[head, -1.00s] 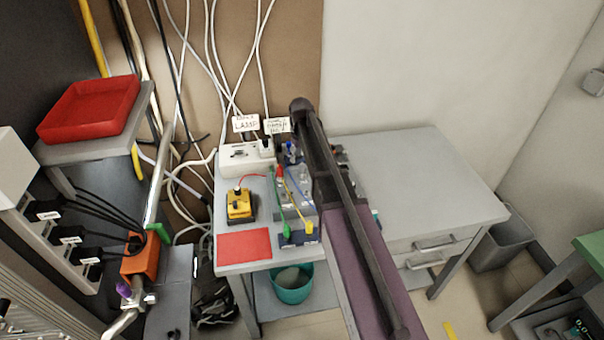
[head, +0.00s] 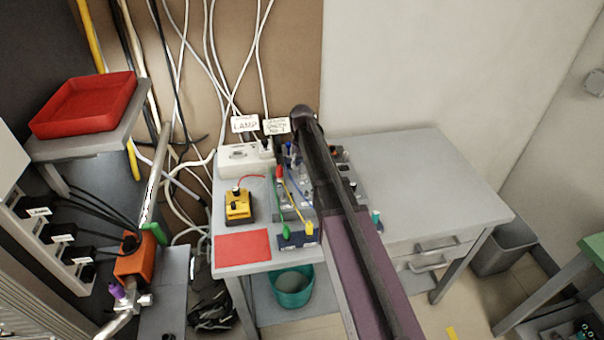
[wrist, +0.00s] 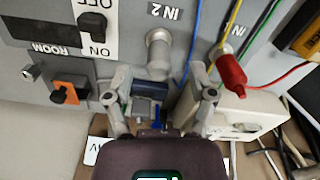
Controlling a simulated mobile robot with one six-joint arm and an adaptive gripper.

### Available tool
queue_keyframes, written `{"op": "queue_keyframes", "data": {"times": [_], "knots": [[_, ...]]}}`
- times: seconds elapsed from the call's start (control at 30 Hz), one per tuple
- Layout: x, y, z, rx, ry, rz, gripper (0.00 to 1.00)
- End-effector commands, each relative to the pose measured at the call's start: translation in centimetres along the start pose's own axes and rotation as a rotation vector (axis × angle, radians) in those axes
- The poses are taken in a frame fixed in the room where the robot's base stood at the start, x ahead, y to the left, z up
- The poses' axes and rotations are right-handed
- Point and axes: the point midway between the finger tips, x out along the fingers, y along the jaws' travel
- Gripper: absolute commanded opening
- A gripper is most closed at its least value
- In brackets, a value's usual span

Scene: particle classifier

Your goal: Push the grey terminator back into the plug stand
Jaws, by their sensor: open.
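In the wrist view my gripper (wrist: 158,96) is open, its two grey fingers on either side of a small dark blue block (wrist: 150,89) that I take for the plug stand. Small grey and blue parts show just below this block between the fingers; I cannot tell whether one is the grey terminator or whether a finger touches them. A grey cylinder (wrist: 158,52) stands on the panel by the "IN 2" label, beyond the fingertips. In the head view my arm hides the gripper.
The grey panel (wrist: 60,15) carries a black ON/OFF switch (wrist: 97,24) and an orange-and-black knob (wrist: 70,92). A red plug (wrist: 230,75) and several wires are close right of the gripper. A white socket strip (head: 240,157) stands behind. The table's right side (head: 425,185) is clear.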

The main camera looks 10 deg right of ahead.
Motion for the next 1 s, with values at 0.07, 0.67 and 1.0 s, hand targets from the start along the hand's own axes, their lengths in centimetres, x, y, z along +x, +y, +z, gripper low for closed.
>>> {"op": "queue_keyframes", "data": {"times": [0.07,0.67,1.0], "knots": [[1.1,0.1,0.0,0.000,0.000,0.000,0.72],[2.6,0.0,0.0,0.000,0.000,0.000,0.72],[2.6,0.0,0.0,0.000,0.000,0.000,0.72]]}}
